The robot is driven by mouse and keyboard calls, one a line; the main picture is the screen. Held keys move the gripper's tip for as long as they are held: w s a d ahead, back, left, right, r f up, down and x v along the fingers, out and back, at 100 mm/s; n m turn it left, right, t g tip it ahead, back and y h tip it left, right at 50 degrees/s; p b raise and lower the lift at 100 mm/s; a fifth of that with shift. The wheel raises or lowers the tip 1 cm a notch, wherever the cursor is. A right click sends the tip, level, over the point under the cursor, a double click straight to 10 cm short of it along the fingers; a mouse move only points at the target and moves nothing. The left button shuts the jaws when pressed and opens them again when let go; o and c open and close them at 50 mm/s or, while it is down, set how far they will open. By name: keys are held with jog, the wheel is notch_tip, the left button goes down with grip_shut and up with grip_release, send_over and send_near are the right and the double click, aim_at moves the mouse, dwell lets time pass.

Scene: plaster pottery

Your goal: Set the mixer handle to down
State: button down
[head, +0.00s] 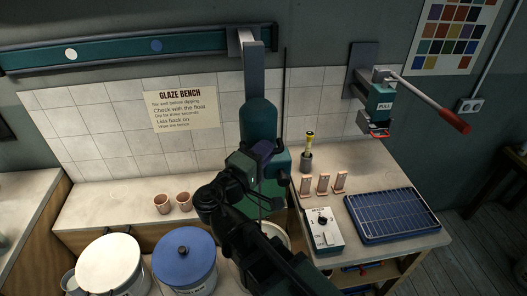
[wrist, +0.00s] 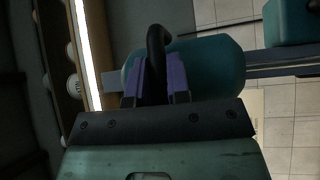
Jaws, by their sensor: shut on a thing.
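The mixer (head: 258,118) is a teal body on a grey wall bracket in the middle of the head view. In the wrist view its rounded teal housing (wrist: 215,68) lies behind my fingers. The mixer handle (wrist: 157,42) is a black curved bar in the wrist view. My gripper (wrist: 156,82) has purple fingers, one on each side of the bar, and is shut on it. In the head view my gripper (head: 260,153) is in front of the mixer's lower body, and the handle is hidden there.
A blue-lidded bucket (head: 184,262) and a white-lidded one (head: 110,265) stand at front left. Two cups (head: 173,203) are on the bench. A control box (head: 323,230), several small tiles and a blue rack (head: 392,216) are at right. A red-handled lever (head: 430,102) juts from the wall.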

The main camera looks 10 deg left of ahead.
notch_tip(320, 180, down, 20)
jog(key=b, duration=1.9)
jog(key=shift+d+r, duration=0.15)
jog(key=shift+r, duration=0.1)
jog(key=shift+s, duration=0.1)
jog(key=c, duration=1.1)
grip_release()
jog(key=b+v, duration=0.1)
jog(key=v, duration=0.9)
jog(key=shift+s+a+b, duration=0.3)
jog(key=shift+b, duration=0.05)
jog(key=shift+f, duration=0.1)
